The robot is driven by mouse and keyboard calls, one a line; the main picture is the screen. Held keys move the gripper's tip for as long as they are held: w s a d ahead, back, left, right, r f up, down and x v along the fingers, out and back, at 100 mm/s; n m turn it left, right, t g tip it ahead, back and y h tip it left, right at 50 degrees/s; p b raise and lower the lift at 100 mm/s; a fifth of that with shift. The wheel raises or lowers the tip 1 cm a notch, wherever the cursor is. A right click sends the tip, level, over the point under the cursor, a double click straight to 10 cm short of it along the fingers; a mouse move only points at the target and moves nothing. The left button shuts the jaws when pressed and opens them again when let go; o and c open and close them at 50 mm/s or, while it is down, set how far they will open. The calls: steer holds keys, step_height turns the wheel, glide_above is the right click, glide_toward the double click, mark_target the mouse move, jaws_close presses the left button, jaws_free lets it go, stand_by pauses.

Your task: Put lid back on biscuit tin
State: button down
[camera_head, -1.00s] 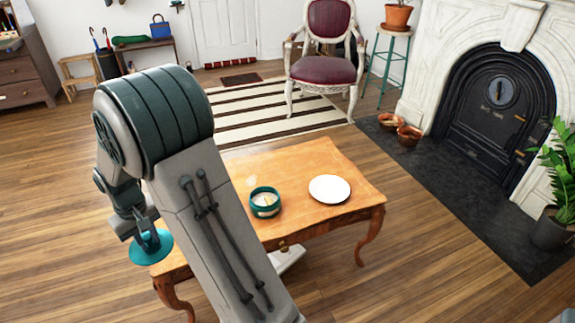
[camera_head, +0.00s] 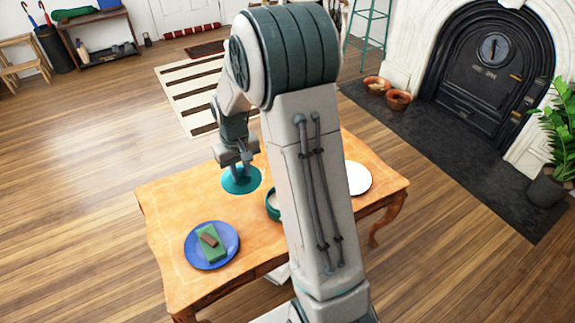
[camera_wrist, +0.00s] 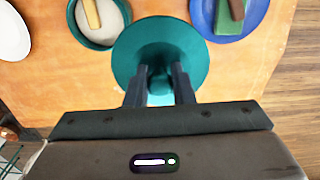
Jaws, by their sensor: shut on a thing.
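My gripper (camera_head: 239,166) is shut on the teal round lid (camera_head: 241,181), by the knob at its middle. The lid hangs over the table near its back edge, to the left of the biscuit tin (camera_head: 271,205). In the head view my arm hides most of the tin. In the wrist view the lid (camera_wrist: 135,52) is between my gripper's fingers (camera_wrist: 160,85), and the open teal tin (camera_wrist: 100,44) is at the upper left, apart from or slightly overlapped by the lid. The tin has a pale inside with a yellowish bar in it.
The wooden table (camera_head: 170,210) carries a blue plate (camera_head: 195,257) with a green block (camera_head: 211,250) and a small brown piece on it, at the front left. A white plate (camera_head: 358,178) is on the right, partly behind my arm. Bare tabletop lies left of the lid.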

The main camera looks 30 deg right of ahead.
steer(key=s+d+f+n+b, duration=0.1)
steer(key=s+d+f+n, duration=0.2)
steer(key=d, duration=0.8)
steer(key=shift+m, duration=0.7)
steer(key=shift+s+d+f+b, duration=0.1)
steer(key=shift+d+f+b, duration=0.05)
steer(key=shift+f+b, duration=2.9)
steer(key=shift+f+p, duration=0.7)
steer(key=c, duration=0.7)
jaws_free()
